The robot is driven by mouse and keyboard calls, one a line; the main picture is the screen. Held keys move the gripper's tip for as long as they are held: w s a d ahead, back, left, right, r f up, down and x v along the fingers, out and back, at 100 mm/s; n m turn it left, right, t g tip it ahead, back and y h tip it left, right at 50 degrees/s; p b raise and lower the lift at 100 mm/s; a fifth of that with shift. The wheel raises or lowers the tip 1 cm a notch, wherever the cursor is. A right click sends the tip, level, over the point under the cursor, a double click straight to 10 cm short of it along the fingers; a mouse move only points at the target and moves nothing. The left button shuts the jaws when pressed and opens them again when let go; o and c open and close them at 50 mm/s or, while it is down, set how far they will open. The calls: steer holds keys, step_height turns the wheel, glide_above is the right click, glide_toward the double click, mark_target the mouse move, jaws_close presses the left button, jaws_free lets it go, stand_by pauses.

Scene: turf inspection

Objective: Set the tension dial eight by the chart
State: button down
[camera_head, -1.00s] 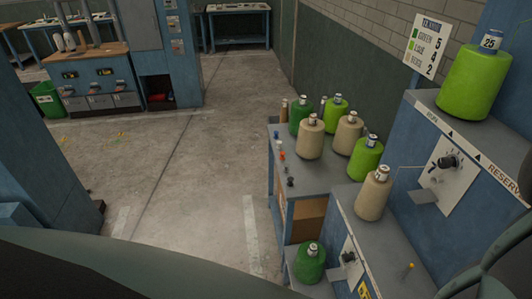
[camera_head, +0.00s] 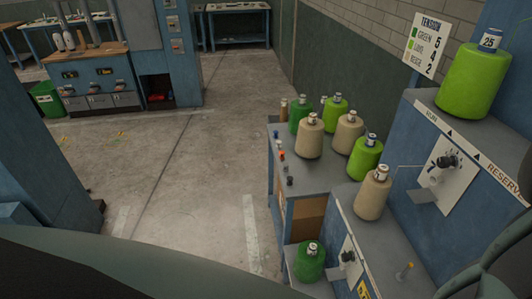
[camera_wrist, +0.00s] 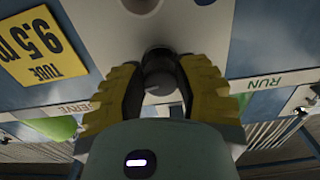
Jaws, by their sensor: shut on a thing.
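In the wrist view my gripper (camera_wrist: 160,78) has its yellow-padded fingers closed on both sides of a dark round dial knob (camera_wrist: 158,60) on a pale plate. The fingers hide the dial's scale, so I cannot read its setting. The tension chart (camera_head: 426,45) hangs on the wall in the head view and reads green 5, lime 4, beige 2. A black dial (camera_head: 447,161) sits on a white plate below a lime cone (camera_head: 474,82) marked 25. Another dial (camera_head: 347,256) is lower on the machine. My gripper does not show in the head view.
A yellow label (camera_wrist: 35,45) reading "TUBE 9.5 m" is beside the held dial. Several green, lime and beige cones stand on the grey bench (camera_head: 318,182); a beige cone (camera_head: 372,195) stands on the nearer ledge. The concrete floor (camera_head: 190,180) at left is clear.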

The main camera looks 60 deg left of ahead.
steer(key=shift+f+m+b, duration=0.1)
steer(key=shift+m+b, duration=0.2)
steer(key=shift+m, duration=0.1)
steer(key=c, duration=0.6)
jaws_free()
steer(key=shift+w, duration=0.1)
steer(key=v, duration=1.2)
